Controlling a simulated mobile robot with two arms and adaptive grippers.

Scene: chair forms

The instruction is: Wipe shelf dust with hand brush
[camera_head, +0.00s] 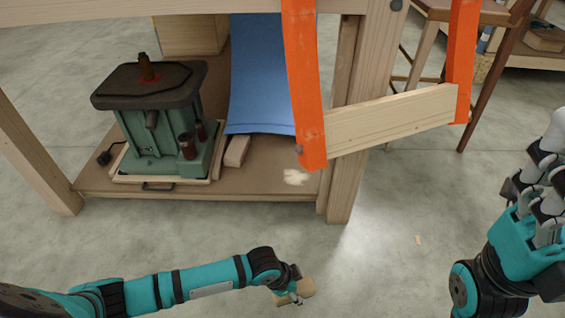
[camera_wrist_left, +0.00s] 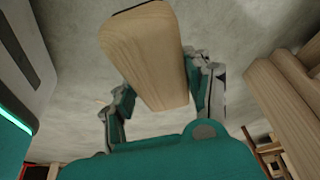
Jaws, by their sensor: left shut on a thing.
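The brush, a block of light wood (camera_wrist_left: 147,50), is held between the fingers of my left gripper (camera_wrist_left: 160,95); its bristles are not visible to me. In the head view my left gripper (camera_head: 291,291) is low over the floor in front of the shelf, shut on the brush (camera_head: 306,287). The low wooden shelf (camera_head: 240,190) carries a pale dust patch (camera_head: 297,177) near its front right edge. The gripper and brush are apart from the shelf. My right gripper (camera_head: 535,180) is raised at the right edge, partly cut off; its opening is unclear.
A green machine (camera_head: 158,125) stands on the shelf's left side, with a blue sheet (camera_head: 262,80) and a small wood block (camera_head: 236,151) beside it. Orange straps (camera_head: 305,90) and a wooden plank (camera_head: 390,122) hang over the right front. Table legs (camera_head: 355,130) flank the shelf.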

